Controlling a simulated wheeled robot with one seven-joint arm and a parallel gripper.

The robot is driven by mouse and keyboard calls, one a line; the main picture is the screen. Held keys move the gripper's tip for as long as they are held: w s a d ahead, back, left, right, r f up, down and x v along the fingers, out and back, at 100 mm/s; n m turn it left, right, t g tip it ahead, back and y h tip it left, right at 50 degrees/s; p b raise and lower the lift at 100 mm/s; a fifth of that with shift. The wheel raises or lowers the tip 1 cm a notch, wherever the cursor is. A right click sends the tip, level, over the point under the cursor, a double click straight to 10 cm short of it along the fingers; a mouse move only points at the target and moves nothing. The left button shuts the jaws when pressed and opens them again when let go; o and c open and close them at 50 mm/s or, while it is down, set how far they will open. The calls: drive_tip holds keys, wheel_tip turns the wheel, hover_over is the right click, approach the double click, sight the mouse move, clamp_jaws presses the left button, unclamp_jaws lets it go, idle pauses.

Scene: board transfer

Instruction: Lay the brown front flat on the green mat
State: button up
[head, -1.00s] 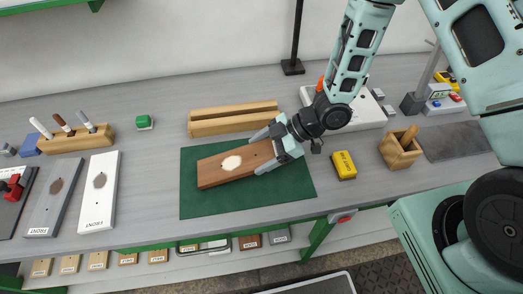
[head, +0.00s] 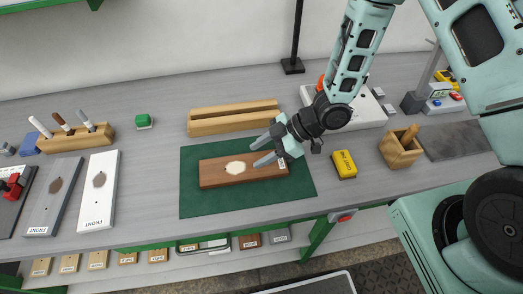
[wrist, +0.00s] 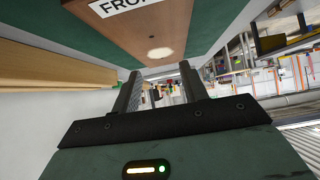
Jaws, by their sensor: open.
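The brown front (head: 215,176) lies on the green mat (head: 300,192) in the head view, with its pale oval patch facing up. It looks flat and sits inside the mat's edges. My gripper (head: 254,153) is open and empty, with its two fingers apart over the right part of the board; I cannot tell the exact gap. In the wrist view my open fingers (wrist: 158,78) show below the brown front (wrist: 150,25), whose white label reads "FRO" before the frame cuts it off.
A slotted wooden block (head: 230,120) stands just behind the mat. A yellow block (head: 343,164) and a wooden box (head: 401,150) stand to the right. A white front (head: 98,205) and a grey front (head: 52,205) lie to the left.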

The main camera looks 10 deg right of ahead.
drive_tip(key=shift+d+r+p, duration=0.35)
drive_tip(key=shift+d+p, duration=0.1)
drive_tip(key=shift+d, duration=0.35)
drive_tip(key=shift+d+r+p, duration=0.3)
drive_tip(key=shift+d+p, duration=0.15)
drive_tip(key=shift+d, duration=0.3)
drive_tip(key=o, duration=0.6)
drive_tip(key=shift+c, duration=0.2)
wheel_tip(320, 180, up, 7)
drive_tip(key=d+p, duration=0.2)
drive_tip(key=p, duration=0.4)
drive_tip(key=shift+d, duration=0.15)
drive_tip(key=shift+s+f, duration=0.1)
